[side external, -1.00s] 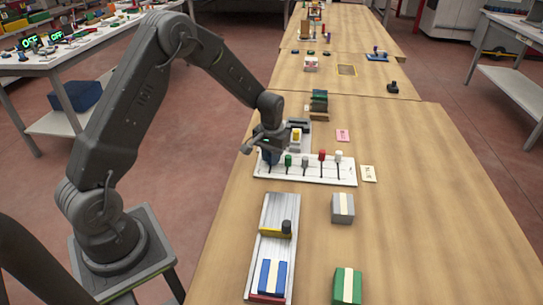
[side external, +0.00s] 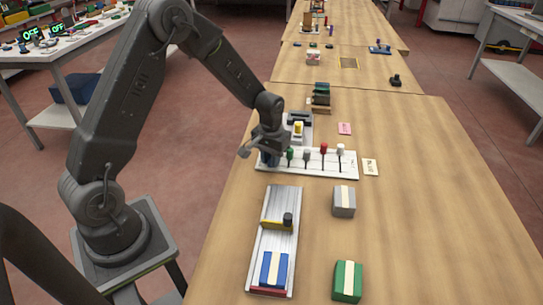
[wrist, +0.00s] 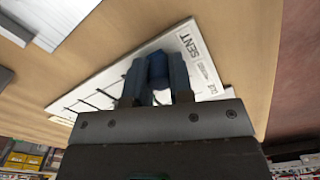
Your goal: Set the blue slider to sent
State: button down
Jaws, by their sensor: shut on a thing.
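The white slider board (side external: 325,172) lies on the wooden table with a row of upright knobs in dark slots. Green (side external: 290,153), grey (side external: 306,156), red (side external: 323,148) and white (side external: 340,147) knobs stand to the right of my gripper (side external: 268,156). My gripper is at the board's left end, shut on the blue slider, which the fingers partly hide in the side view. In the wrist view the blue slider (wrist: 158,68) is upright between both fingers. The printed word SENT (wrist: 190,50) is on the board just right of it; the slider's slot is hidden.
A cream card (side external: 370,167) lies beside the board. The table's right side is clear.

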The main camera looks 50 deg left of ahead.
jog(key=c, duration=1.3)
grip_release()
jog(key=shift+s+d, duration=0.15)
jog(key=shift+r, duration=0.1)
notch_tip(320, 180, up, 14)
jog(key=shift+f, duration=0.15)
jog(key=s+d+r+m+t, duration=0.2)
jog(key=s+d+r, duration=0.3)
jog(key=s+r, duration=0.4)
jog(key=s+d+m+t, duration=0.1)
jog(key=s, duration=0.3)
jog(key=s+d+r+t, duration=0.1)
jog(key=s+d, duration=0.1)
jog(key=s, duration=0.2)
jog(key=s+d+m+t, duration=0.1)
jog(key=s, duration=0.4)
jog(key=shift+d+r+m+t, duration=0.25)
jog(key=shift+d+m+t, duration=0.05)
jog(key=shift+d, duration=0.1)
